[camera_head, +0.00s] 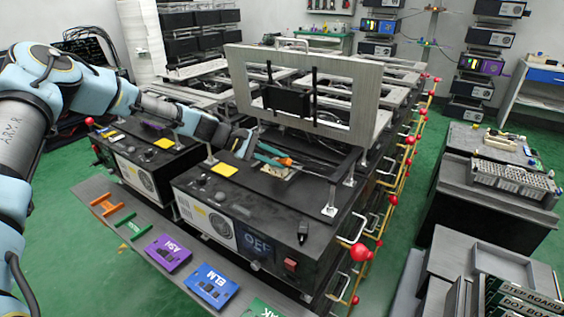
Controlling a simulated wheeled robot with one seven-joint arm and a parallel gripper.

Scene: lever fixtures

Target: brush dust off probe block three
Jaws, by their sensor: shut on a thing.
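My arm reaches in from the left over the front bench units. My gripper (272,158), with narrow teal parts at its end, is low over the open top of the right-hand unit. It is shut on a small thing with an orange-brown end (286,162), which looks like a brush. A small pale block (274,172) shows just below the tip. I cannot tell whether the brush touches it, nor read any number on it. Dust is too small to make out.
An upright grey frame (240,85) with a dark panel (288,104) stands close behind my gripper. Red-knobbed levers (360,252) line the right side. A shelf in front holds purple ASH (168,252) and blue ELM (211,286) plates.

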